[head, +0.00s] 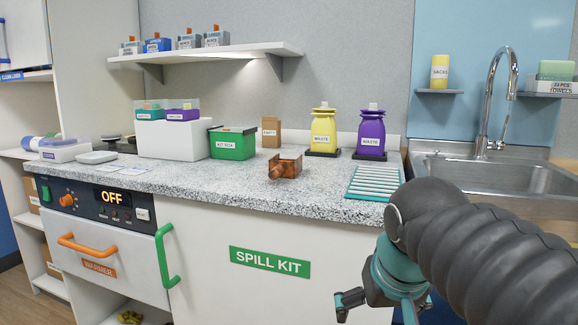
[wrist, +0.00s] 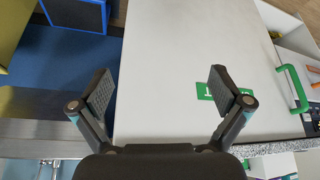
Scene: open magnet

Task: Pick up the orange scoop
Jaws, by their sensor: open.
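The orange scoop (head: 285,166) is a small translucent orange-brown piece lying on the speckled counter, near its front edge, with its handle toward the front left. My gripper (head: 375,305) is at the lower right in the head view, in front of the cabinet and below the counter top, well apart from the scoop. In the wrist view my gripper (wrist: 160,92) is open and empty, its two fingers spread wide before the white cabinet front. The scoop does not show in the wrist view.
A green box (head: 232,143), a brown carton (head: 271,131), a yellow waste bottle (head: 323,131) and a purple waste bottle (head: 371,134) stand behind the scoop. A teal ribbed rack (head: 374,182) lies to its right. The counter around the scoop is clear.

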